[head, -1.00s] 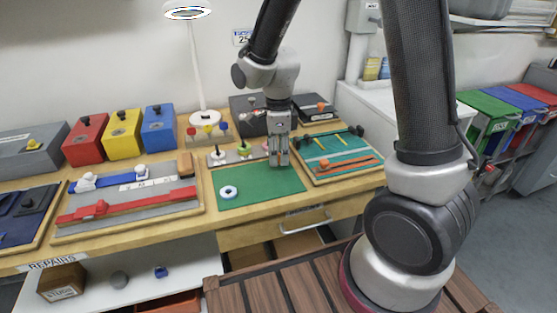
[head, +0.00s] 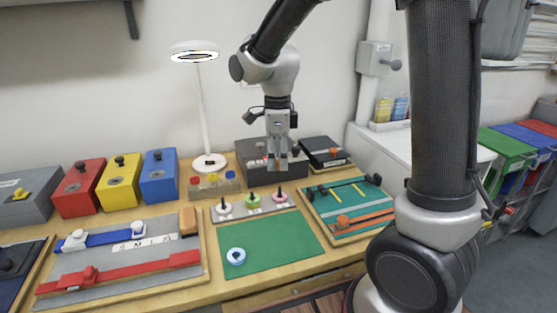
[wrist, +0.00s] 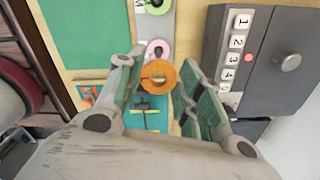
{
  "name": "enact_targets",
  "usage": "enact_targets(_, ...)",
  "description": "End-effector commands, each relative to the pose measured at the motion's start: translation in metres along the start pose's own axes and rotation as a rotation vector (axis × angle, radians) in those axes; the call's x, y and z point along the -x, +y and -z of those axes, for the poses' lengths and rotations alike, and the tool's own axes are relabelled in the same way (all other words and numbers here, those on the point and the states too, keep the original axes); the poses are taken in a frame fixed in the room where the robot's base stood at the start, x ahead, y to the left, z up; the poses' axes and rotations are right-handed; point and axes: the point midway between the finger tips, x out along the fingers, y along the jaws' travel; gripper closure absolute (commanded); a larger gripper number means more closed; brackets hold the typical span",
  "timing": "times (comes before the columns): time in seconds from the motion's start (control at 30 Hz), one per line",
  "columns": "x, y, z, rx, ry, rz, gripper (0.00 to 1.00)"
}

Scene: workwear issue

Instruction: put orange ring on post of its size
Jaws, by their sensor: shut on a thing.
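My gripper (head: 278,167) is shut on the orange ring (wrist: 158,67), which sits between the green-padded fingertips (wrist: 156,85) in the wrist view. In the head view the gripper points down, in the air behind the right end of the post board, and its fingers mostly hide the ring. The grey post board (head: 238,211) lies behind the green mat. Its left post (head: 224,206) is bare. A green ring (head: 252,202) is around the middle post and a pink ring (head: 279,198) is around the right one.
A blue-and-white ring (head: 236,257) lies on the green mat (head: 280,245). A dark box (head: 255,172) with numbered keys stands behind the gripper. A teal tool board (head: 352,203) lies to the right, a slider board (head: 125,265) to the left. A lamp (head: 204,120) stands behind.

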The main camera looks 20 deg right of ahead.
Motion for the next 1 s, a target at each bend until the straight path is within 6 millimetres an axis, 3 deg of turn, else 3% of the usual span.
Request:
enact_targets(0.5,-0.048,0.0,0.0,0.001,0.001,-0.001,0.71)
enact_targets(1.0,-0.057,0.0,0.0,0.001,0.0,0.0,0.71)
